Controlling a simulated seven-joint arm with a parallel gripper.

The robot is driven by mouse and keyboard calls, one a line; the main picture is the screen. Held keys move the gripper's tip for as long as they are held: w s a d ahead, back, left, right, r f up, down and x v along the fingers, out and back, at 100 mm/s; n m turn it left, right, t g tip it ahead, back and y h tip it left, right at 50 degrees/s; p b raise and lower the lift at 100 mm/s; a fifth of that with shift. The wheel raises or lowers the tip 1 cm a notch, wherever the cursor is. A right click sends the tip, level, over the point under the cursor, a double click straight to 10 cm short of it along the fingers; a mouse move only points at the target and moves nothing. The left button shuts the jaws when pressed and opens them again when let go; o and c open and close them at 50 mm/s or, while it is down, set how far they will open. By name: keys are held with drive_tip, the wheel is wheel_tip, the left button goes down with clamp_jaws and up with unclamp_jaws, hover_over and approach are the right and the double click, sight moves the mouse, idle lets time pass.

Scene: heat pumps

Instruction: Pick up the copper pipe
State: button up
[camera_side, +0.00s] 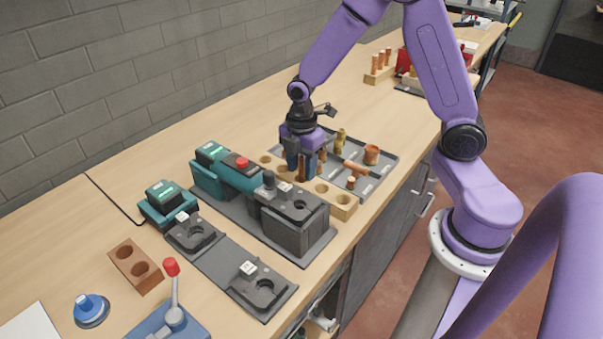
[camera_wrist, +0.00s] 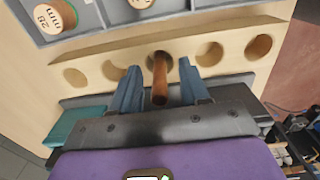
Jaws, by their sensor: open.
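The copper pipe (camera_wrist: 159,78) stands in a hole of the wooden block (camera_wrist: 113,50). In the wrist view it rises between the two blue fingers of my gripper (camera_wrist: 159,88); a gap shows on each side of it. In the side view my gripper (camera_side: 303,167) points down over the wooden block (camera_side: 342,205), with the copper pipe (camera_side: 302,172) between its fingers. The fingers are open. The lower end of the pipe is hidden in the block.
A grey tray (camera_side: 377,183) with copper and brass fittings lies behind the block. A teal and black machine (camera_side: 295,218) stands close in front. A brown two-hole block (camera_side: 136,266) and a red-knobbed lever (camera_side: 172,268) are nearer. Clear table lies along the wall.

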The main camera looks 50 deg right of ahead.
sight(301, 157)
clamp_jaws()
drive_tip(key=shift+r, duration=0.1)
drive_tip(key=shift+r, duration=0.45)
wheel_tip(301, 157, up, 2)
drive_tip(key=shift+r, duration=0.1)
drive_tip(key=s+r, duration=0.9)
drive_tip(key=s, duration=0.5)
drive_tip(key=shift+d+r, duration=0.15)
drive_tip(key=shift+r, duration=0.2)
